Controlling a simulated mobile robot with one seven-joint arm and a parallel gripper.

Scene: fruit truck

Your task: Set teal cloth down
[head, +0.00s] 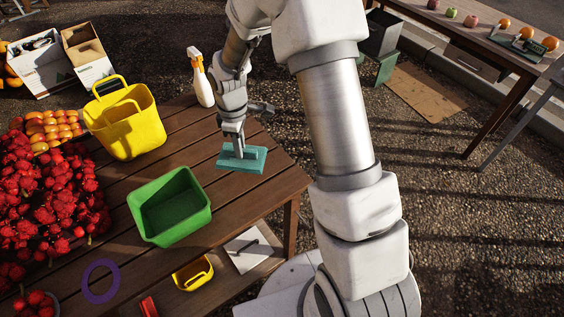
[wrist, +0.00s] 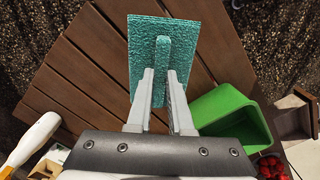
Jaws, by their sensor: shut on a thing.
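The teal cloth (head: 252,161) is a flat textured rectangle with a raised ridge along its middle. It is at the right end of the brown slatted table (head: 262,200) in the head view. My gripper (head: 238,146) points down and is shut on the ridge. In the wrist view the teal cloth (wrist: 185,38) lies ahead of the fingers of my gripper (wrist: 160,90), with the ridge between them. I cannot tell whether the cloth touches the table or is slightly above it.
A green bin (head: 170,206) stands left of the cloth, a yellow basket (head: 125,122) farther left. A white spray bottle (head: 202,80) with an orange top stands behind. Red fruit (head: 45,195) fills the left side. Bare slats surround the cloth near the table's right edge.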

